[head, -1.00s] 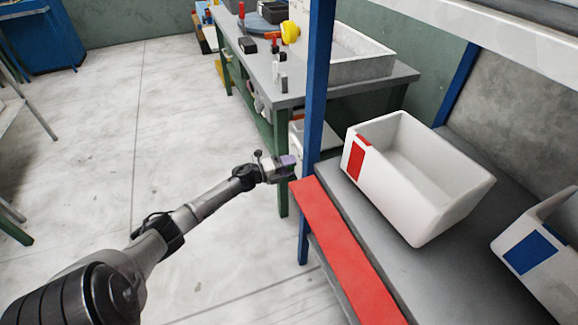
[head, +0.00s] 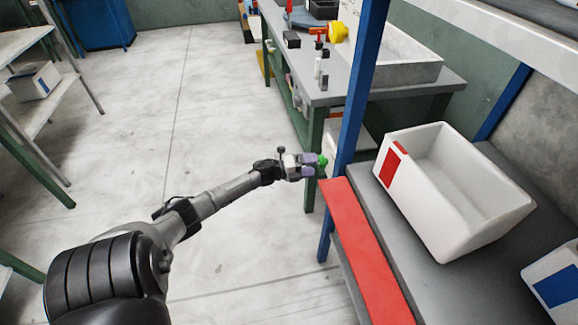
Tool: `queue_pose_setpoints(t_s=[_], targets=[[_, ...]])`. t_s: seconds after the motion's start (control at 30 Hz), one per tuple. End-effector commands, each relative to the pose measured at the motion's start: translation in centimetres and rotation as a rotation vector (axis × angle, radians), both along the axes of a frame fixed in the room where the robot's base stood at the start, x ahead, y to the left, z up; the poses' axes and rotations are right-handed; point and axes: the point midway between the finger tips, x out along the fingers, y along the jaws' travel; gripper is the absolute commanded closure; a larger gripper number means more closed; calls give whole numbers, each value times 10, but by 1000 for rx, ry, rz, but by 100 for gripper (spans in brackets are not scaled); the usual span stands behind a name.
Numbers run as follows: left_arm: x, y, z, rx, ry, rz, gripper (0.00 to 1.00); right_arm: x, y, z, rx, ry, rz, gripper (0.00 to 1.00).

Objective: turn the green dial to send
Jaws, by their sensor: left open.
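A small green piece, seemingly the green dial (head: 323,160), shows at the tip of my left gripper (head: 313,166), just left of the blue post (head: 347,140). The gripper has a pale body with purple fingers. It is open and points right toward the post. I cannot tell whether its fingers are around the dial or only beside it. The dial's markings and setting are too small to read. My right gripper is not in view.
A shelf with a red front strip (head: 362,250) holds a white bin with a red label (head: 440,225) and a blue-labelled bin (head: 555,285). A grey workbench (head: 345,83) with green legs stands behind. The floor at left is mostly open.

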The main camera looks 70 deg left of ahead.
Motion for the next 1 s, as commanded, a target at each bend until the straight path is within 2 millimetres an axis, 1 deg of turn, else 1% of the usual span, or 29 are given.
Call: queue_pose_setpoints(t_s=[0.03,0.2,0.4,0.5,0.7,1.0], targets=[[-12,2,3,-1,4,1,21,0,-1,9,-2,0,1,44],[-45,8,3,0,3,1,21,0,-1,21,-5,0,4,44],[-75,13,2,-1,2,1,21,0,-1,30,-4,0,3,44],[-86,15,1,-1,1,0,21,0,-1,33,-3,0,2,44],[-95,18,1,0,0,1,21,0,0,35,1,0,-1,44],[-97,18,0,1,0,0,21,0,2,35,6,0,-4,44]])
